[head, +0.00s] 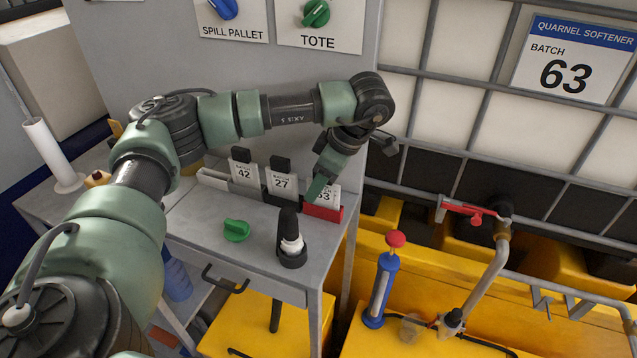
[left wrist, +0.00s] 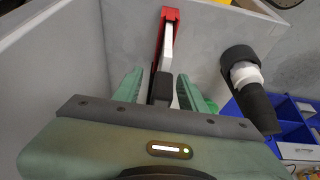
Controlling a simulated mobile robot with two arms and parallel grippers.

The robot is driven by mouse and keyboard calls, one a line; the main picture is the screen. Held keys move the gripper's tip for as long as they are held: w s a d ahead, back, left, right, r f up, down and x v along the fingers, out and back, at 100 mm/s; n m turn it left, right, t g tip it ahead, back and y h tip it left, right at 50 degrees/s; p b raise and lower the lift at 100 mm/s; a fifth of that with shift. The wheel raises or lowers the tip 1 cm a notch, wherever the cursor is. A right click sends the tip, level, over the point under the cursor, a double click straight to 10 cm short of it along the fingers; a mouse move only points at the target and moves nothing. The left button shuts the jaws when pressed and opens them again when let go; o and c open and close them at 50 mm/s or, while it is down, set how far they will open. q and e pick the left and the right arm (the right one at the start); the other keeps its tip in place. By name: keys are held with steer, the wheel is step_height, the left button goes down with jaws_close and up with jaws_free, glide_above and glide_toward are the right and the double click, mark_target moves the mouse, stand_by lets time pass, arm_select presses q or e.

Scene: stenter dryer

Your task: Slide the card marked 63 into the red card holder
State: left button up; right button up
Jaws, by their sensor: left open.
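The card marked 63 (head: 332,194) stands upright in the red card holder (head: 324,213) near the right edge of the grey table; my left gripper partly covers it. My left gripper (head: 317,188) reaches down to this card. In the left wrist view the open fingers (left wrist: 160,90) stand on both sides of the card's black grip (left wrist: 161,87), with a gap visible. There the white card (left wrist: 168,42) runs along the red holder (left wrist: 170,14). How deep the card sits is hard to tell. My right gripper is not in view.
Card 42 (head: 243,171) and card 27 (head: 282,185) stand in holders to the left. A black-handled thing with a white collar (head: 291,240) stands in front, near a green knob (head: 236,230). The grey table (head: 200,222) is bare around the knob.

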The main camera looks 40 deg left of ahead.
arm_select(q)
steer(key=shift+d+r, duration=0.15)
steer(key=shift+r, duration=0.15)
steer(key=v, duration=0.7)
steer(key=shift+r, duration=0.1)
